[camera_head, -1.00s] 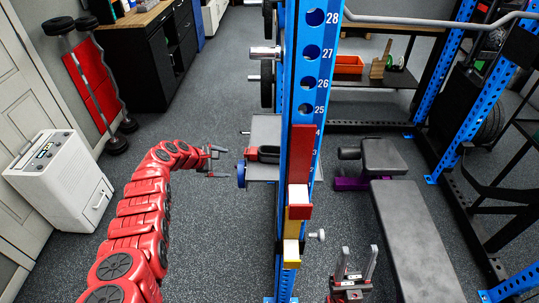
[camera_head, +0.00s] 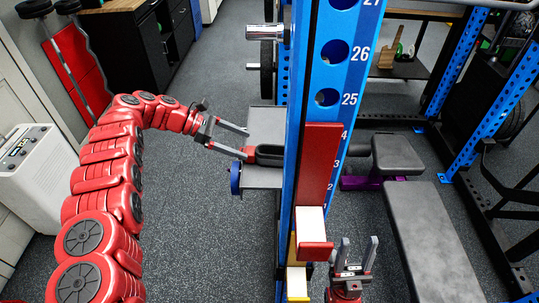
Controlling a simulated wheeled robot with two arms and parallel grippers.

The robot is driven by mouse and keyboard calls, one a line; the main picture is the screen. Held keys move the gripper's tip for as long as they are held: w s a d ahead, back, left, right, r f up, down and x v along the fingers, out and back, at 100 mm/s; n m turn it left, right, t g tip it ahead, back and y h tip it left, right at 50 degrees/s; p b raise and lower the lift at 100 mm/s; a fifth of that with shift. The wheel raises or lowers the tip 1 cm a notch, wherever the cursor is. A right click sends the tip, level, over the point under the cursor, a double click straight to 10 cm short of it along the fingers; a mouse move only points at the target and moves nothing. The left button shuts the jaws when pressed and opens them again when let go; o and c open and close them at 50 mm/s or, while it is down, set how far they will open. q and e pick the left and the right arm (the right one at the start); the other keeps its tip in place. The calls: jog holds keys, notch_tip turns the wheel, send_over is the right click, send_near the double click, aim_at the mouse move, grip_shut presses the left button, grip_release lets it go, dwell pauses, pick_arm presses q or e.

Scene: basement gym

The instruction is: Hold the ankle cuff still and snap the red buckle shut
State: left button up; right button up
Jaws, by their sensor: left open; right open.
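A dark cuff (camera_head: 271,155) lies on a small grey platform (camera_head: 262,180) left of the blue rack post, which hides its right part. A small red piece (camera_head: 249,154), which looks like the buckle, is at the cuff's left end; I cannot tell whether it is snapped. My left gripper (camera_head: 247,144) is open and empty, pointing right. Its lower fingertip is close to the red piece; I cannot tell if they touch. My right gripper (camera_head: 359,240) is open and empty, pointing up, right of the post and well below the cuff.
The blue post (camera_head: 342,75) with a red panel (camera_head: 320,165) stands between my grippers. A grey bench (camera_head: 430,235) is at right. Floor between cabinet and platform is clear apart from my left arm.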

aim_at(269, 154)
pick_arm(q)
jog(key=shift+s+d+p, duration=0.1)
jog(key=shift+d+p, duration=0.2)
jog(key=shift+p, duration=0.05)
jog(key=p+x, duration=0.1)
jog(key=x, duration=0.2)
jog(key=shift+d+p, duration=0.15)
jog(key=shift+p, duration=0.2)
jog(key=x, duration=0.5)
jog(key=shift+d+f, duration=0.25)
jog(key=shift+f, duration=0.05)
